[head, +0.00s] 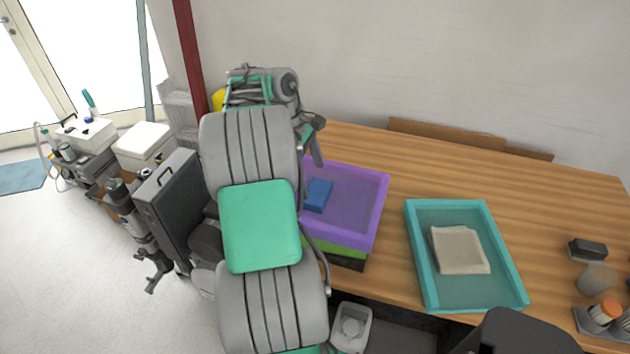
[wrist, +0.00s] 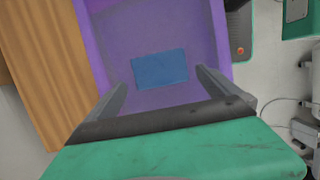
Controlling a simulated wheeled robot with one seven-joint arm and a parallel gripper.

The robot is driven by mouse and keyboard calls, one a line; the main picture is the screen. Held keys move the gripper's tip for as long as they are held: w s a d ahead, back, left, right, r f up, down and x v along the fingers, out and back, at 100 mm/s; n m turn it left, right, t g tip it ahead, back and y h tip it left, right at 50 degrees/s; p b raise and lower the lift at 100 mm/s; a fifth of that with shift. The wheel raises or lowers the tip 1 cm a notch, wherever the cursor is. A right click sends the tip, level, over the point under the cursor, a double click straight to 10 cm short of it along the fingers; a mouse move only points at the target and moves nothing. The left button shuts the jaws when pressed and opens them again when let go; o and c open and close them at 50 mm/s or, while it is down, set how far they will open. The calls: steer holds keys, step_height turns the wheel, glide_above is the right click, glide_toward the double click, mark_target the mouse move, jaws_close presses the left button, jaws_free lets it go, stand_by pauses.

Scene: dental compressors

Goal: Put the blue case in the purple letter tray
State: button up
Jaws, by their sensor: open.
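The blue case (head: 318,195) lies flat on the floor of the purple letter tray (head: 376,205), toward its left side in the head view. In the wrist view the blue case (wrist: 159,69) shows whole inside the purple letter tray (wrist: 92,45), with bare tray floor around it. My gripper (wrist: 160,84) is open. Its two fingers are apart, one to each side of the case in that view, with nothing between them. I see no contact with the case. In the head view my arm hides part of the tray's left side.
The purple tray sits on a green tray (head: 338,249) with a dark layer below, at the table's left end. A teal tray (head: 420,262) to the right holds a folded beige cloth (head: 459,250). Small dark and orange-topped items stand at the far right. Bare wood lies between.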

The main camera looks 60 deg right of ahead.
steer(key=p+v, duration=0.4)
steer(key=v, duration=0.3)
steer(key=w+a+r+t+h, duration=0.1)
steer(key=w+a+r+t, duration=0.15)
steer(key=w+a, duration=0.4)
steer(key=w+a+r+t+h, duration=0.1)
steer(key=w+a+r+h, duration=0.2)
steer(key=a, duration=0.6)
steer(key=a+f+t+y, duration=0.1)
steer(key=a+t+y, duration=0.1)
steer(key=a, duration=1.1)
steer(key=a+f+m+t+y, duration=0.1)
steer(key=a+t+y, duration=0.1)
steer(key=a, duration=1.2)
steer(key=shift+s+a+f, duration=0.15)
steer(key=shift+a+f, duration=0.1)
steer(key=shift+f, duration=0.1)
steer(key=shift+f+t+b, duration=0.1)
steer(key=shift+t+b, duration=0.15)
steer(key=shift+b, duration=0.05)
steer(key=shift+c, duration=0.2)
